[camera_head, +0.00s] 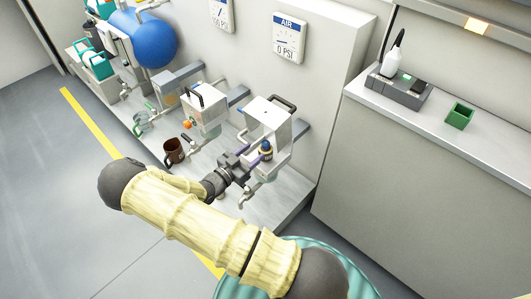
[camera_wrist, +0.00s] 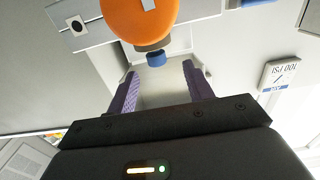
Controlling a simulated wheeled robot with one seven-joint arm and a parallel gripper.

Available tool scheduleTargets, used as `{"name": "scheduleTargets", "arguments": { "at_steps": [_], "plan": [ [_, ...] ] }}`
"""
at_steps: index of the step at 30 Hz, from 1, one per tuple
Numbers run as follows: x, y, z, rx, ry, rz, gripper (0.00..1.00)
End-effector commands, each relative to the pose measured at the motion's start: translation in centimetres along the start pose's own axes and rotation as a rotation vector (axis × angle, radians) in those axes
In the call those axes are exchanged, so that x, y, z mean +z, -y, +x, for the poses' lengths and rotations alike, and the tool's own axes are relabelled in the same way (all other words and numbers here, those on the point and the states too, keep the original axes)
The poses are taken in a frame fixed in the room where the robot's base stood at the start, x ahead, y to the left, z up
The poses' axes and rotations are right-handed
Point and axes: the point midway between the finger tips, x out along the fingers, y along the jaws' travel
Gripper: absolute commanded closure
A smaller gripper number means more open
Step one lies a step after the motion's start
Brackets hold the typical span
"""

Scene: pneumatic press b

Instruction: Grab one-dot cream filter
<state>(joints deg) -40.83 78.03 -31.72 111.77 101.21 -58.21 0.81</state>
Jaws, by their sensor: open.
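My gripper (camera_head: 254,153) is open in the head view, with its purple fingers reaching into the right-hand press (camera_head: 268,112). A small item with a blue top (camera_head: 266,147) sits in that press by the fingertips. I cannot make out a cream filter with one dot in either view.
A middle press (camera_head: 205,108) with an orange ball and a brown mug (camera_head: 174,150) stand to the left. A blue tank (camera_head: 150,42) is farther left. On the right counter are a grey tray (camera_head: 398,90) and a green box (camera_head: 460,115). Floor at lower left is clear.

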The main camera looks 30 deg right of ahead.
Motion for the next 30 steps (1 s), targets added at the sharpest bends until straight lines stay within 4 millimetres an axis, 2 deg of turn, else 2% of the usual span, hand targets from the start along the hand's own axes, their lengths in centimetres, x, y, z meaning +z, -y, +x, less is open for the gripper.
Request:
{"name": "scheduleTargets", "arguments": {
  "at_steps": [9, 21, 30],
  "plan": [
    [0.1, -0.1, 0.2, 0.0, 0.0, -0.001, 0.49],
    [0.3, -0.6, 5.0, 0.001, 0.0, -0.001, 0.49],
    [0.2, -0.5, 5.2, 0.0, 0.0, 0.0, 0.49]
  ]
}}
